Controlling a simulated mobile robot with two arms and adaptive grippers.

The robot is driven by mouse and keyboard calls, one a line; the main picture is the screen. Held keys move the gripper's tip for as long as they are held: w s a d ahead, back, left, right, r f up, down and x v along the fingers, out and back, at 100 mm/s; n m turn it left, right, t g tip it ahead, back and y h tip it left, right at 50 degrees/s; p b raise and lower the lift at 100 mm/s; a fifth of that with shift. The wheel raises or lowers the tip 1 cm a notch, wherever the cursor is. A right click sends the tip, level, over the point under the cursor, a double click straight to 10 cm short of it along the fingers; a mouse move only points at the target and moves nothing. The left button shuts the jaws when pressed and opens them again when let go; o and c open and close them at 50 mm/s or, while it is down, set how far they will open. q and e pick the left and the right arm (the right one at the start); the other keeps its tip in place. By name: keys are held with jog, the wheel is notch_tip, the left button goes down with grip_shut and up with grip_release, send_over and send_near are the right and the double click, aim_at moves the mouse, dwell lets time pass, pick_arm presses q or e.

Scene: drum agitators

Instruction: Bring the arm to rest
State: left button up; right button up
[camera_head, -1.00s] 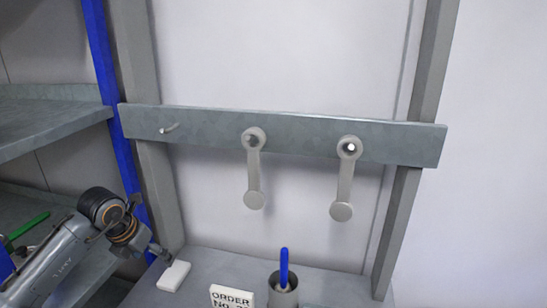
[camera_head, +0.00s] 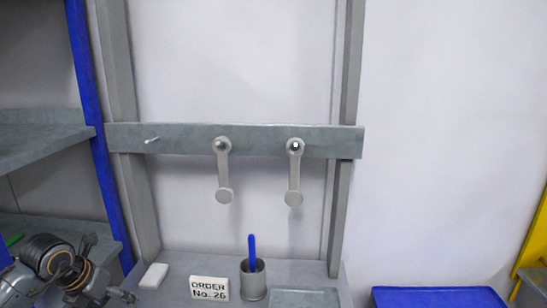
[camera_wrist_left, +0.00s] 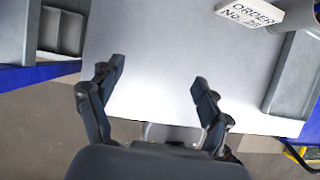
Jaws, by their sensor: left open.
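My left arm shows at the lower left of the head view, folded low beside the blue upright. My left gripper (camera_wrist_left: 158,85) is open and empty in the left wrist view, its two fingers apart over the edge of the grey table (camera_wrist_left: 150,50). In the head view the gripper is only partly in frame near the bottom left. Two agitators hang from pegs on the grey rail (camera_head: 260,140): a left agitator (camera_head: 224,172) and a right agitator (camera_head: 294,172). The gripper is well apart from both. My right gripper is not in view.
A bare peg (camera_head: 151,140) sticks out at the rail's left end. On the table stand a white block (camera_head: 153,276), an order sign (camera_head: 209,288) and a grey cup (camera_head: 253,280) with a blue-handled tool. A blue tray (camera_head: 440,297) lies at the lower right.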

pick_arm(q)
jog(key=d+r+m+t+h, duration=0.15)
jog(key=d+h, duration=0.65)
jog(key=d, duration=1)
jog(key=s+d+r+n+t+h, duration=0.2)
jog(key=d+r+n+t+h, duration=0.3)
jog(key=r+n+t, duration=0.55)
jog(key=a+f+n+t+y, duration=0.35)
jog(key=a+n+y, duration=0.55)
jog(key=n+y, duration=0.45)
jog(key=s+a+f+n+g+y, duration=0.4)
jog(key=f+n, duration=0.5)
jog(key=s+d+f+n+g+h, duration=0.25)
jog(key=s+f+g, duration=0.35)
jog(key=s+f, duration=0.4)
jog(key=s+d+f+n+g+h, duration=0.1)
jog(key=s+d+f+g, duration=0.2)
jog(key=s+f+g, duration=0.7)
jog(key=s+f+t, duration=0.1)
jog(key=s+f, duration=0.1)
jog(key=f, duration=1)
jog(key=s+f+t, duration=0.1)
jog(key=s+f, duration=0.1)
jog(key=f, duration=0.9)
jog(key=s+a+f+g, duration=0.1)
jog(key=s+a+f, duration=0.1)
jog(key=s+f, duration=1.3)
jog(key=shift+s+a+f, duration=0.35)
jog(key=shift+s, duration=0.35)
